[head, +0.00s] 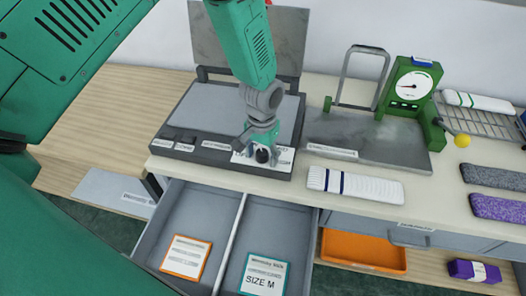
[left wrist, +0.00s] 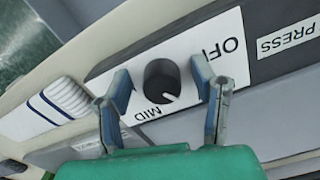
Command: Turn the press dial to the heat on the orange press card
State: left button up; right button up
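The press (head: 193,110) stands on the counter with its lid raised. Its dark press dial (left wrist: 162,80) sits on a white label with OFF and MID readable in the left wrist view. The dial's white pointer mark is on the MID side, slightly off the word. My left gripper (left wrist: 161,84) is open, with one finger on each side of the dial; I cannot tell whether they touch it. In the head view my left gripper (head: 262,150) covers the dial area. An orange-bordered card (head: 186,257) lies in the open drawer; its text is too small to read.
A teal-bordered SIZE M card (head: 264,277) lies in the drawer's right compartment. A green device with a gauge (head: 408,85) and a striped white knit roll (head: 355,186) are to the right. An orange tray (head: 363,250) is below the counter.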

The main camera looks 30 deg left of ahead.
aim_at(262, 152)
pick_arm(q)
jog(key=shift+w+r, duration=0.2)
jog(key=shift+r, duration=0.05)
jog(key=shift+r, duration=0.25)
notch_tip(262, 152, up, 11)
dwell(0.7)
